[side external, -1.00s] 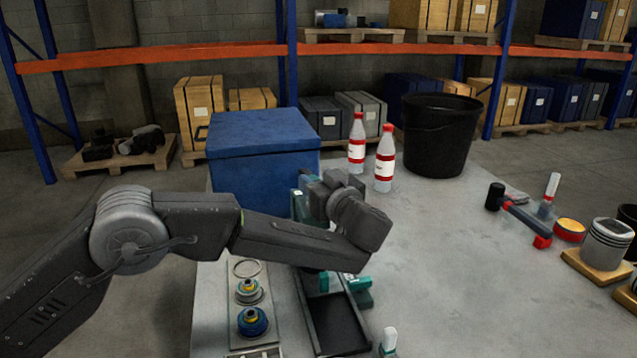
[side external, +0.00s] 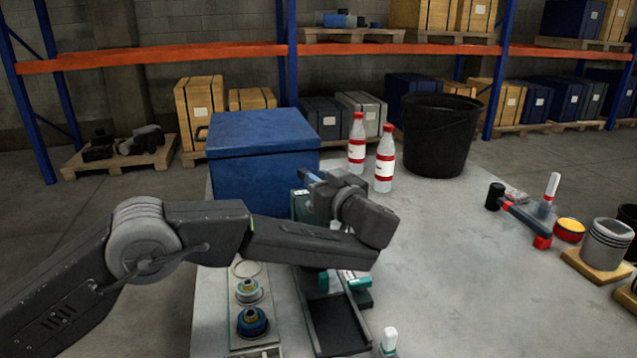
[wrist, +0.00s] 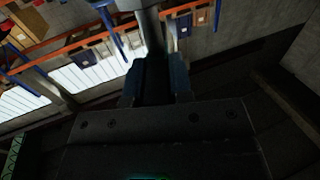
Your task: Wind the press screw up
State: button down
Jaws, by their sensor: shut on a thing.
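The press (side external: 298,205) is a teal frame on the bench, mostly hidden behind my wrist. Its lower teal parts (side external: 355,284) show under my arm. My gripper (side external: 312,178) is at the top of the press, in front of the blue box; in the side view its fingers are small and partly hidden. In the wrist view my gripper (wrist: 154,78) has its two blue-grey fingers closed on either side of a dark grey bar (wrist: 151,40). The bar runs up to a pale metal part at the top edge. I cannot tell the screw's thread or height.
A blue box (side external: 262,150) stands close behind the press. Two white bottles with red caps (side external: 384,160) and a black bucket (side external: 438,140) stand behind. A dark tray (side external: 335,322) and a parts holder (side external: 250,295) lie in front.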

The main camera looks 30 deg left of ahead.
jog(key=shift+w+d+n+g+y, duration=0.2)
jog(key=shift+n+g+y, duration=0.3)
jog(key=shift+n+g, duration=0.5)
jog(key=shift+g, duration=0.3)
jog(key=shift+f+g, duration=0.1)
jog(key=shift+g, duration=0.2)
jog(key=c, duration=1)
grip_release()
jog(key=shift+a, duration=0.1)
notch_tip(320, 180, up, 4)
jog(key=shift+r, duration=0.2)
jog(key=s+a+r, duration=0.1)
jog(key=a+r, duration=0.1)
jog(key=a, duration=0.1)
jog(key=s+a+r, duration=0.1)
jog(key=a+r, duration=0.1)
jog(key=a, duration=0.2)
jog(key=s+a+r, duration=0.1)
jog(key=a+r, duration=0.1)
jog(key=a, duration=0.2)
jog(key=shift+a+r, duration=0.15)
jog(key=shift+r, duration=0.2)
jog(key=shift+o, duration=0.2)
